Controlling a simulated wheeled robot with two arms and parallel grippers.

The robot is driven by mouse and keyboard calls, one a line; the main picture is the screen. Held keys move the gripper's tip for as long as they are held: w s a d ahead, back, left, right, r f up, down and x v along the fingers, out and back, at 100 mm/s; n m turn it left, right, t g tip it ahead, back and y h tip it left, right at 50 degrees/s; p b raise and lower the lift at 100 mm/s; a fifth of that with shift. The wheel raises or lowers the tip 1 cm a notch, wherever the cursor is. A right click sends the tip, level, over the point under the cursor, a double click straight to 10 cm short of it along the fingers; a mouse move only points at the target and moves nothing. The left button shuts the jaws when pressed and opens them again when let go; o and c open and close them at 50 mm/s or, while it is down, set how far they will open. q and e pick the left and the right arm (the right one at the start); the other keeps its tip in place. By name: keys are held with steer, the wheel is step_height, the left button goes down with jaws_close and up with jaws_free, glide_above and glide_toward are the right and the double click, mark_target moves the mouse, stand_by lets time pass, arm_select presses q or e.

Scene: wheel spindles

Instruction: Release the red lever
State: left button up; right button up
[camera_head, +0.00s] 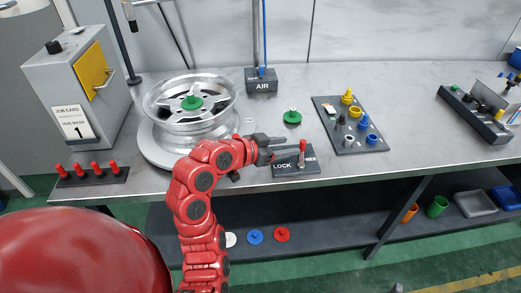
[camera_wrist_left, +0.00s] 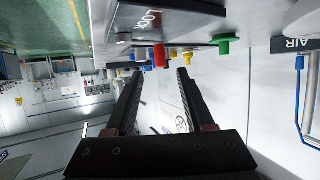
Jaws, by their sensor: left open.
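The red lever (camera_head: 302,152) stands up from a dark plate (camera_head: 290,170) lettered LOCK on the left and, partly covered, FREE on the right. My left gripper (camera_head: 287,145) is open and empty, its fingers pointing right towards the lever from the LOCK side. In the left wrist view the lever's red tip (camera_wrist_left: 159,56) shows just beyond and between the open fingertips (camera_wrist_left: 159,76); I see no contact. The plate (camera_wrist_left: 160,18) is at the top of that view. My right gripper is not in view.
A wheel rim (camera_head: 190,110) with a green knob stands left of my arm. A green knob (camera_head: 292,117), also in the wrist view (camera_wrist_left: 225,42), is behind the plate. The AIR block (camera_head: 261,80) stands at the back. A parts board (camera_head: 350,125) is to the right.

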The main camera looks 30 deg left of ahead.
arm_select(q)
steer(key=v, duration=0.4)
steer(key=shift+s+a+r, duration=0.1)
steer(key=shift+s+a, duration=0.05)
steer(key=shift+a, duration=0.05)
steer(key=shift+s+a+r+b, duration=0.25)
steer(key=shift+s+a+b, duration=0.1)
steer(key=shift+s, duration=0.25)
steer(key=shift+b+v, duration=1.8)
steer(key=shift+b, duration=2)
steer(key=shift+s+d, duration=0.1)
steer(key=shift+d, duration=0.1)
